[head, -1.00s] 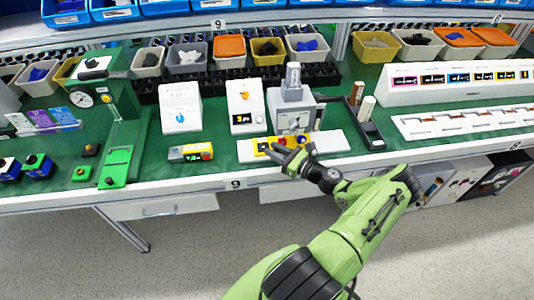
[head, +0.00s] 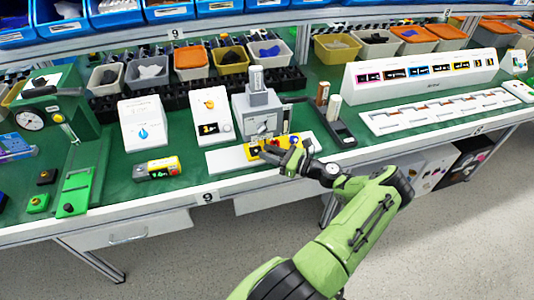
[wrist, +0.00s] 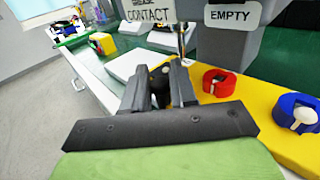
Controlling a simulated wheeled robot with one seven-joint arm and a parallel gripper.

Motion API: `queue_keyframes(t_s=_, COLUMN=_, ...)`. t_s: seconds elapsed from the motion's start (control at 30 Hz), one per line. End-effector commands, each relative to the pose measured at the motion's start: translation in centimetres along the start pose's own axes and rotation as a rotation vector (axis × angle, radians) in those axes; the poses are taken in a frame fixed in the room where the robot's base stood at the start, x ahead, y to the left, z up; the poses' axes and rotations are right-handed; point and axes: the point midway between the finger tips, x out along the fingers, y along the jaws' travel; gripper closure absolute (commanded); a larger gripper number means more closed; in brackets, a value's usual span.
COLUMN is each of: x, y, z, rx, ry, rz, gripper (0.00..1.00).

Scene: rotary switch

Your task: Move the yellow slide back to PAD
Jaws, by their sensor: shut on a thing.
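The yellow slide (head: 250,153) lies on a long white base (head: 222,161) in front of a grey machine (head: 262,110). My gripper (head: 264,150) is at the slide's left part. In the wrist view its fingers (wrist: 160,76) are closed around a dark knob (wrist: 158,84) on the slide. Signs on the machine read CONTACT (wrist: 148,14) and EMPTY (wrist: 230,15). No PAD label is readable.
A yellow-and-grey box with a red button (head: 157,168) stands left of the base. White control boxes (head: 146,122) stand behind it. A black holder with upright cylinders (head: 336,128) is right of the machine. Bare white base shows left of the slide.

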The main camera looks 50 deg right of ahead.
Motion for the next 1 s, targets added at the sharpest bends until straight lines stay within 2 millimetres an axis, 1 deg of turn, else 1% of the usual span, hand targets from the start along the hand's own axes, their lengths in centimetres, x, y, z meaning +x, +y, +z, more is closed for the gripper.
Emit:
queue_keyframes(t_s=0.03, x=-1.2, y=-1.5, z=0.1, rx=-0.012, ry=0.010, rz=-0.053, gripper=1.00)
queue_keyframes(t_s=0.07, x=-1.3, y=-1.6, z=0.1, rx=-0.013, ry=0.010, rz=-0.054, gripper=1.00)
queue_keyframes(t_s=0.6, x=-1.3, y=-1.5, z=0.0, rx=-0.011, ry=0.011, rz=-0.053, gripper=1.00)
queue_keyframes(t_s=0.63, x=-1.3, y=-1.5, z=0.0, rx=-0.011, ry=0.011, rz=-0.053, gripper=0.70)
queue_keyframes(t_s=0.73, x=-1.3, y=-1.5, z=0.0, rx=-0.011, ry=0.011, rz=-0.053, gripper=0.55)
queue_keyframes(t_s=0.77, x=-1.3, y=-1.5, z=0.0, rx=-0.011, ry=0.011, rz=-0.053, gripper=0.55)
queue_keyframes(t_s=0.8, x=-0.5, y=-0.5, z=0.0, rx=-0.001, ry=0.009, rz=-0.012, gripper=0.55)
queue_keyframes(t_s=0.87, x=-0.6, y=-0.5, z=0.0, rx=-0.001, ry=0.009, rz=-0.013, gripper=0.55)
queue_keyframes(t_s=1.0, x=-1.6, y=-0.3, z=0.0, rx=0.000, ry=0.008, rz=-0.011, gripper=0.55)
